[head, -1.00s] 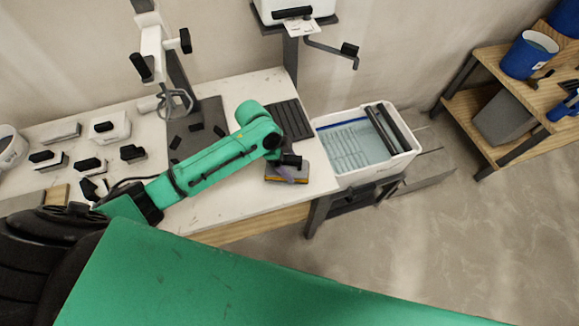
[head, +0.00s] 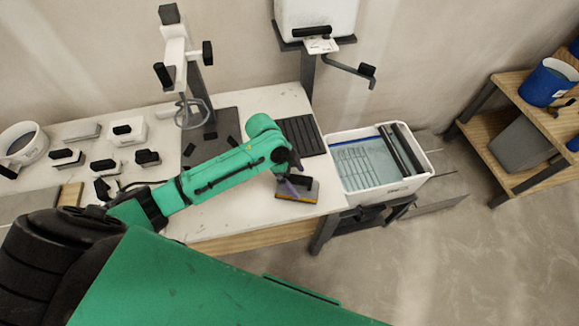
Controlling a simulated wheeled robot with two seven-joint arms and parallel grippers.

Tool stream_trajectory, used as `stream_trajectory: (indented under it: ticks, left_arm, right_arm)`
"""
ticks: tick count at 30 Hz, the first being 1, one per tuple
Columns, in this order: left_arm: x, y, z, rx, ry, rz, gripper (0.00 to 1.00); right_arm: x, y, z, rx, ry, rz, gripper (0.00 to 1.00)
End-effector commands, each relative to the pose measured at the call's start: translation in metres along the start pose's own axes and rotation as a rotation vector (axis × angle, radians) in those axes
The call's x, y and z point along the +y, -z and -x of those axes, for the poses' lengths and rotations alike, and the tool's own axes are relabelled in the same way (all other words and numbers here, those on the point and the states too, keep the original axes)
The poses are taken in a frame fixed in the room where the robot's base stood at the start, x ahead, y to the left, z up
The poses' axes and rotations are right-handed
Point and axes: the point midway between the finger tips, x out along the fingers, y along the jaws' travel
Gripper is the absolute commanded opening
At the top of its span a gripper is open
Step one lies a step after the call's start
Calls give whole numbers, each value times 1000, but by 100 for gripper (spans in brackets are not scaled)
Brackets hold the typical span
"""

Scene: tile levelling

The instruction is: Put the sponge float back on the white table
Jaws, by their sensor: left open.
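The sponge float (head: 299,193), a grey block with an orange band along its front edge, sits on the white table (head: 250,215) near its right front corner. It appears to lie flat on the top. My left gripper (head: 293,178) is right over the float, pointing down at it, and is open. The gripper hides part of the float's upper side, so I cannot tell whether the fingers touch it. My right gripper is not in view.
A white wash tub (head: 413,181) with a grid and rollers stands just right of the table. A dark ribbed mat (head: 301,136) lies behind the float. A mixer stand (head: 173,50) and several small tools are on the left. A wooden shelf (head: 480,130) stands far right.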

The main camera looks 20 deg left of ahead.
Motion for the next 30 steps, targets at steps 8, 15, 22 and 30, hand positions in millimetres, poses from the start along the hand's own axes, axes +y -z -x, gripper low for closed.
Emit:
stream_trajectory:
  ticks: [8, 15, 22, 30]
  left_arm:
    - [-1, -1, 71, -1, 3, 0, 100]
    - [0, 0, 89, 0, 0, 1, 100]
    - [0, 0, 88, 0, 0, 1, 100]
    - [0, 0, 88, 0, -1, 1, 100]
  right_arm:
    - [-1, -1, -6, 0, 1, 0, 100]
    - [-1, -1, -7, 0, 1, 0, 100]
    - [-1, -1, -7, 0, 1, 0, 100]
    - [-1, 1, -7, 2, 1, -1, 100]
